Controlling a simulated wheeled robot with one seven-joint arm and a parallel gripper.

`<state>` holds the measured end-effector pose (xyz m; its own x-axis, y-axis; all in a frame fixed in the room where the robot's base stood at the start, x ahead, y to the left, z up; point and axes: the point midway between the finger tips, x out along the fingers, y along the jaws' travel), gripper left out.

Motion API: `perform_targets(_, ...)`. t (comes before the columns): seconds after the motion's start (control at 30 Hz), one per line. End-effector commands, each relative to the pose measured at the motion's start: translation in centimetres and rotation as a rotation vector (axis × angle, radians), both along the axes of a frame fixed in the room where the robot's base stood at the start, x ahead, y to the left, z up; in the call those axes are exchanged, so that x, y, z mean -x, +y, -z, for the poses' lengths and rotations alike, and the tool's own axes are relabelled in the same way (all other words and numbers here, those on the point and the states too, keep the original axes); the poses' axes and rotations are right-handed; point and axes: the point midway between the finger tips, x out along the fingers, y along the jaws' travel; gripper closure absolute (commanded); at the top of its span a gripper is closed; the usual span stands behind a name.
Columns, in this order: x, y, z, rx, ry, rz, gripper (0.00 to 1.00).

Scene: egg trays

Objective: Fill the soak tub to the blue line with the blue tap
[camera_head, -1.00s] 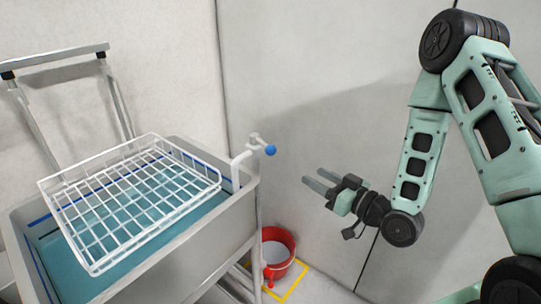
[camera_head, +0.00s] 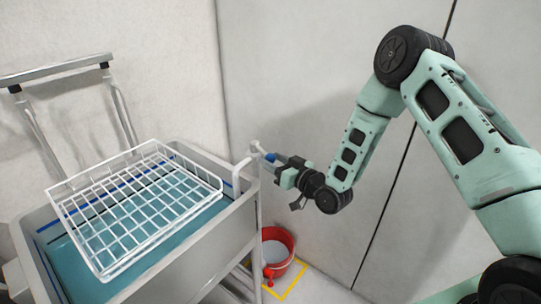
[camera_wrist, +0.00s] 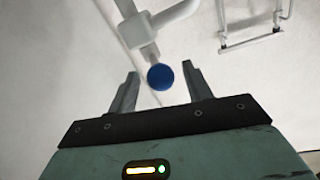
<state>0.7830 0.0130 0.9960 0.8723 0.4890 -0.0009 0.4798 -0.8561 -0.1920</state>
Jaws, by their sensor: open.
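The grey soak tub (camera_head: 165,276) stands at the left, with blue-green water in it. A blue line (camera_head: 48,224) shows on its inner wall, above the water surface. The white tap (camera_head: 240,167) rises at the tub's right back corner and has a blue knob (camera_head: 271,158). In the wrist view the blue knob (camera_wrist: 160,77) sits between the tips of my two open fingers, with gaps on both sides. My gripper (camera_head: 277,168) is at the knob in the head view, its fingers partly hidden there. I cannot see water running from the spout.
A white wire basket (camera_head: 97,270) rests over the tub. A metal frame (camera_head: 55,68) stands behind it. A red bucket (camera_head: 290,240) sits on the floor inside a yellow marking (camera_head: 297,288). Pale walls close off the corner behind the tap.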

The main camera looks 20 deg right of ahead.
Motion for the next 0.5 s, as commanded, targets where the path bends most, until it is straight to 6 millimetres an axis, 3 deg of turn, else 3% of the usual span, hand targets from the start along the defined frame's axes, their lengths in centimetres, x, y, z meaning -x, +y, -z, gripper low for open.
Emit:
perform_targets(0.2, -1.22, 0.73, -0.05, -0.001, -0.001, -0.001, 0.5)
perform_targets(0.47, -1.27, 0.75, 0.02, 0.0, 0.0, 0.0, 0.5)
perform_targets(0.5, -1.28, 0.75, 0.01, 0.0, 0.0, 0.0, 0.58)
